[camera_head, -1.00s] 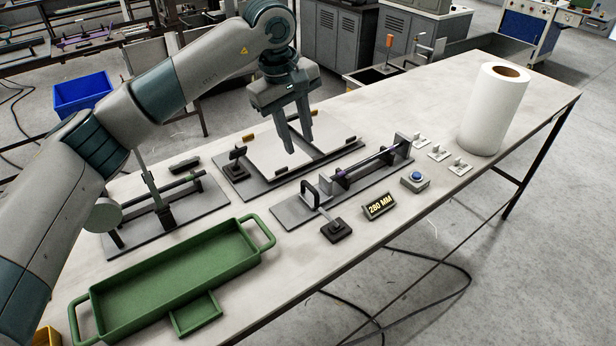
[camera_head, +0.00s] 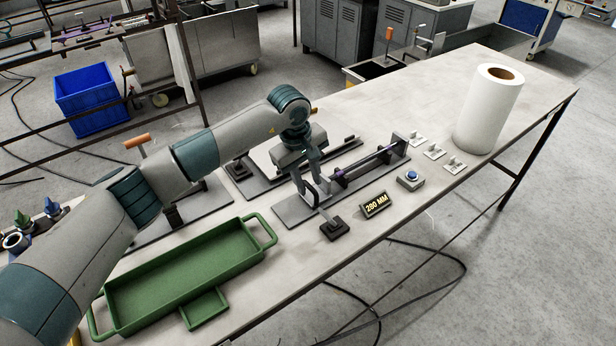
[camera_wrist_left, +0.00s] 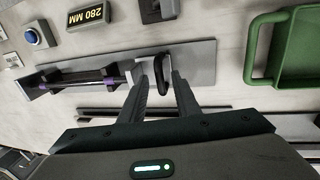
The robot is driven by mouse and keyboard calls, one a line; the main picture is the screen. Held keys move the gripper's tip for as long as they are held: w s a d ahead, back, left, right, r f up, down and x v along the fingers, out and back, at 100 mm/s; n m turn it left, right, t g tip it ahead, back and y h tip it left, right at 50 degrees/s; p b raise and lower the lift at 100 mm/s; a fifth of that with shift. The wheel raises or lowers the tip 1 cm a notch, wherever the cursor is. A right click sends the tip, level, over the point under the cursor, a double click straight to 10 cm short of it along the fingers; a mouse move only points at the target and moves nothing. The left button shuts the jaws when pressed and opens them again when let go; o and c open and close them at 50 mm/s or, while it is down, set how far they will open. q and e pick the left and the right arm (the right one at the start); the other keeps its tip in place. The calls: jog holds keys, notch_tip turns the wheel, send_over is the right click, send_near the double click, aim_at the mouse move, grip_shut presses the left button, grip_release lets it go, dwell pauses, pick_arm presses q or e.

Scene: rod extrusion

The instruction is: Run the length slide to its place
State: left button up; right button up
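The length fixture's grey plate (camera_head: 291,211) lies mid-table. A dark rod with purple parts (camera_head: 366,163) runs along it to an upright grey end block (camera_head: 397,148). My left gripper (camera_head: 315,196) is low over the plate's near-left end, pointing down. In the left wrist view, a black loop handle (camera_wrist_left: 162,66), seemingly the slide's, stands between the spread fingers of this gripper (camera_wrist_left: 157,68). Whether either finger touches the handle I cannot tell. In the head view the fingers largely hide it. My right gripper is not in view.
A green tray (camera_head: 262,226) stands left of the fixture. A 280 MM sign (camera_head: 375,204), a blue button (camera_head: 410,177) and a small black block (camera_head: 334,228) lie along its front. A white roll (camera_head: 487,110) stands at right. Another fixture (camera_head: 243,185) lies behind.

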pick_arm(q)
grip_shut()
jog(key=shift+a+f, duration=0.1)
jog(key=shift+s+a+b, duration=0.15)
jog(key=shift+a+b, duration=0.1)
jog(key=shift+b, duration=0.1)
jog(key=s+a+b, duration=0.2)
jog(key=a, duration=0.1)
jog(key=s+a+b, duration=0.1)
jog(key=a, duration=0.1)
jog(key=shift+s, duration=0.3)
jog(key=shift+s+a, duration=0.2)
